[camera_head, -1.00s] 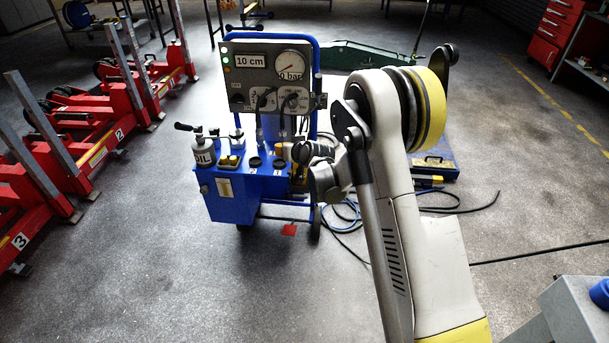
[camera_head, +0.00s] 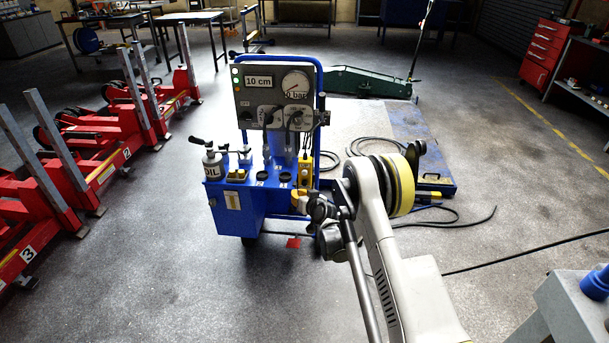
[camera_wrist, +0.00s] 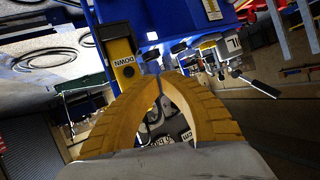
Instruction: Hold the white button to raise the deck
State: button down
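A yellow hand control (camera_head: 305,170) hangs at the right side of the blue trolley (camera_head: 235,212). In the wrist view the hand control (camera_wrist: 122,60) appears upside down, with a "DOWN" label and a dark round part near its end. I cannot make out a white button on it. My gripper's ribbed yellow fingers (camera_wrist: 160,77) come together at their tips, with nothing seen between them. The tips are beside the hand control in that view, apart from it. In the head view my gripper (camera_head: 299,202) is just below the control, partly hidden by my wrist.
The trolley's panel (camera_head: 270,98) reads "10 cm" and its gauge about 0 bar. An oil can (camera_head: 212,163) stands on the trolley. Red numbered stands (camera_head: 95,165) line the left. Cables (camera_head: 460,215) lie on the floor at right. A green jack (camera_head: 365,82) is behind.

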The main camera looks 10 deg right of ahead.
aim_at(304, 173)
jog(key=shift+w+d, duration=0.45)
jog(key=shift+w, duration=0.85)
jog(key=shift+w+d, duration=0.4)
jog(key=shift+w, duration=0.95)
jog(key=shift+w+d, duration=0.45)
jog(key=shift+w, duration=0.85)
jog(key=shift+w+d, duration=0.15)
jog(key=shift+w, duration=0.25)
